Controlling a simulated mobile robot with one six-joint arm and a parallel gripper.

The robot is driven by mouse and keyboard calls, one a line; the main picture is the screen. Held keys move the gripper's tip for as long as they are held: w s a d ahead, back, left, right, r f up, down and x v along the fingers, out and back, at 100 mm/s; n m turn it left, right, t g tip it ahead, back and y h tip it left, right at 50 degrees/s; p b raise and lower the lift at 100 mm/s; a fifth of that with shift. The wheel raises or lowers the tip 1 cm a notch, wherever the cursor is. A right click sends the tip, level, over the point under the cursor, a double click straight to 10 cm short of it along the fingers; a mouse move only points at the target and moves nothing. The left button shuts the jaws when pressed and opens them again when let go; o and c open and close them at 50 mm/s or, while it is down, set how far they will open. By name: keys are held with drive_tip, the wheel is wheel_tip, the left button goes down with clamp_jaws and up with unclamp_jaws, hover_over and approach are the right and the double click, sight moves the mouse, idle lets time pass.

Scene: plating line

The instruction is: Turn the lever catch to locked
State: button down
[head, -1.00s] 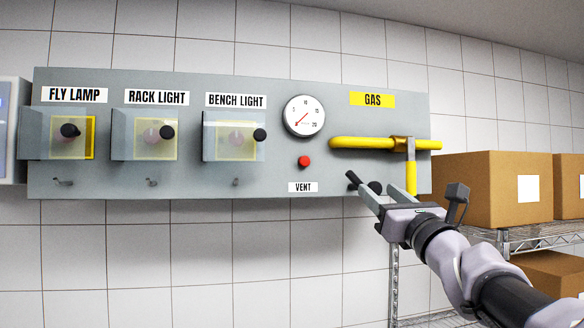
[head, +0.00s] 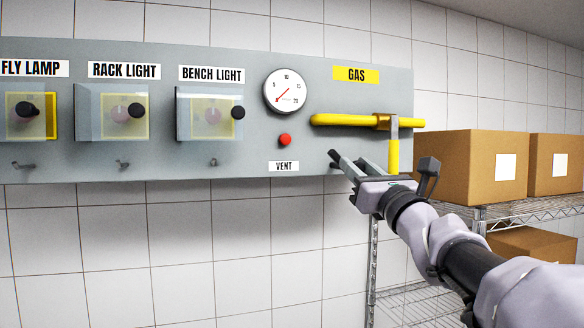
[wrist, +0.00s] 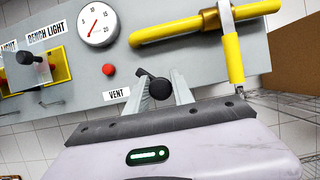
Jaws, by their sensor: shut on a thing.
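A lever with a round black knob (wrist: 160,88) and a short dark arm is on the grey panel, just right of the VENT label (wrist: 116,93) and below the yellow gas pipe. In the wrist view the knob is between the two grey fingers of my gripper (wrist: 162,95), which are shut on it. In the head view my gripper (head: 345,163) reaches the panel's lower right part from the right. There the fingers mostly hide the lever. I cannot read any locked mark in either view.
The gas valve's yellow handle (head: 393,155) hangs close to the right of my gripper. A red button (head: 285,140) and a gauge (head: 287,92) are to the upper left. Cardboard boxes (head: 470,165) stand on a wire rack at right. Covered switches (head: 210,113) are at left.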

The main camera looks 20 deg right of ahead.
drive_tip(key=shift+m+b, duration=0.3)
drive_tip(key=shift+b, duration=0.1)
drive_tip(key=m+h+b, duration=0.2)
drive_tip(key=shift+f+m+b, duration=0.2)
drive_tip(key=shift+m+b, duration=0.2)
drive_tip(key=m+h+b, duration=0.1)
drive_tip(key=m, duration=0.1)
drive_tip(key=shift+m+b, duration=0.4)
drive_tip(key=m+g+h+b, duration=0.1)
drive_tip(key=m+h, duration=0.1)
drive_tip(key=m, duration=0.1)
drive_tip(key=shift+r+m, duration=0.15)
drive_tip(key=shift+m, duration=0.25)
drive_tip(key=m+g+h, duration=0.1)
drive_tip(key=m, duration=0.2)
drive_tip(key=shift+d+b, duration=0.1)
drive_tip(key=shift+b, duration=0.25)
drive_tip(key=m+g+p, duration=0.1)
drive_tip(key=m, duration=0.1)
drive_tip(key=m+g+h+p, duration=0.1)
drive_tip(key=m, duration=0.2)
drive_tip(key=shift+r+m, duration=0.15)
drive_tip(key=shift+m, duration=0.15)
drive_tip(key=shift+m+g+p, duration=0.7)
drive_tip(key=shift+m+p, duration=0.95)
drive_tip(key=shift+m, duration=0.25)
